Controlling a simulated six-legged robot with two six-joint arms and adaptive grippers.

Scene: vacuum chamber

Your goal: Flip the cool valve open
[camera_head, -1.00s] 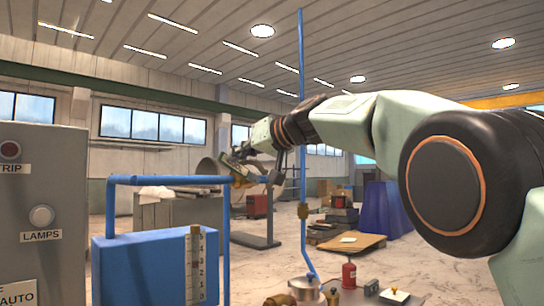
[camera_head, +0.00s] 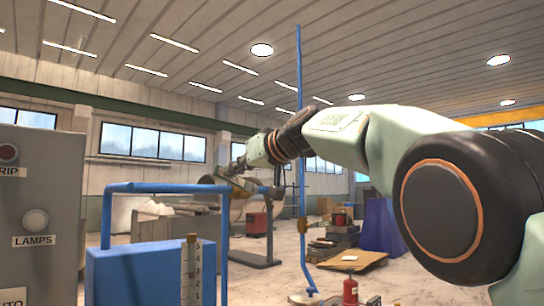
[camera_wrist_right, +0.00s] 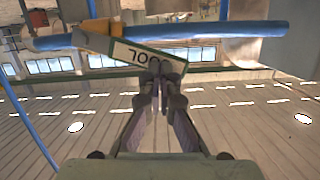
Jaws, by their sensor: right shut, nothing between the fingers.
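My right gripper (camera_head: 229,176) is shut with nothing between its fingers, close to the right end of a blue pipe (camera_head: 160,188). In the right wrist view, which is upside down, the closed fingertips (camera_wrist_right: 160,74) overlap the lower edge of a white, green-bordered plate (camera_wrist_right: 125,54) reading COOL. A yellow valve part (camera_wrist_right: 97,38) sits beside the plate on the blue pipe (camera_wrist_right: 215,31). A short blue piece (camera_wrist_right: 92,9) rises from it in the picture; I cannot tell if it is the handle. Contact with the fingers is unclear. My left gripper is out of view.
A grey panel (camera_head: 38,190) labelled LAMPS stands at the left. A blue tank (camera_head: 135,270) with a level scale (camera_head: 190,265) is in front. A red extinguisher-like object (camera_head: 350,290) is on the right.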

